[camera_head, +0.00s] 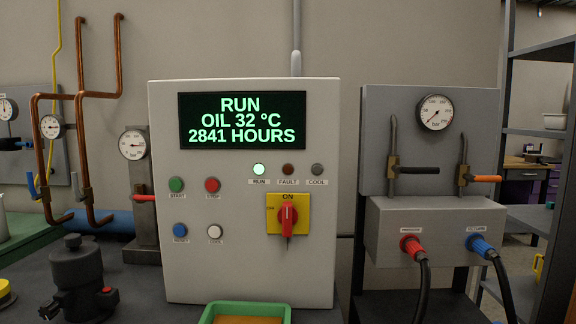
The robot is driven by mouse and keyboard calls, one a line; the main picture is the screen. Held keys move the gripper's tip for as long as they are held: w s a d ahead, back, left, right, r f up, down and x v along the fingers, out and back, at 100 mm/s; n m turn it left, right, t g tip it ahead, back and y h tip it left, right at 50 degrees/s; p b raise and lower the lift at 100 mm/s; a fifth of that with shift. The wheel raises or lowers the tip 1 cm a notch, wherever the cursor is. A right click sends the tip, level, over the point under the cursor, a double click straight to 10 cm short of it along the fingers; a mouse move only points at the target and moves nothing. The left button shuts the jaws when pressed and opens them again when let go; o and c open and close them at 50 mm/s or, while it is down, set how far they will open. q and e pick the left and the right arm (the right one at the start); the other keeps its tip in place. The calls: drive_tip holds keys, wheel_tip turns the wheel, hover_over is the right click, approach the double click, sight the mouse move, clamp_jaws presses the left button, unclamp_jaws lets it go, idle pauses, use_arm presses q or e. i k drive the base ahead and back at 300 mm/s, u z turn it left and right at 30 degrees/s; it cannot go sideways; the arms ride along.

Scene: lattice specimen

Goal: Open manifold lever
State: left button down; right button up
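A grey manifold box (420,230) stands on the right below a grey back panel (375,115). Two valve levers stick out to the right from brass valve bodies there: a black-handled lever (418,170) and an orange-handled lever (486,179). Both lie about level, across their upright pipes. A red-collared hose plug (411,245) and a blue-collared hose plug (481,245) sit in the box front. A red lever (145,198) also shows on a grey gauge block at left. No label says which lever is the manifold's. Neither of my grippers shows.
A white control cabinet (240,240) with a lit screen and a red rotary switch (288,216) stands in the middle. A green tray (206,316) sits below it. A black round-bodied device (77,270) stands at left. Metal shelving (540,130) is at far right.

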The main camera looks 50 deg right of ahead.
sight(398, 170)
drive_tip(key=u, duration=0.8)
drive_tip(key=k, duration=1)
drive_tip(key=z, duration=1.35)
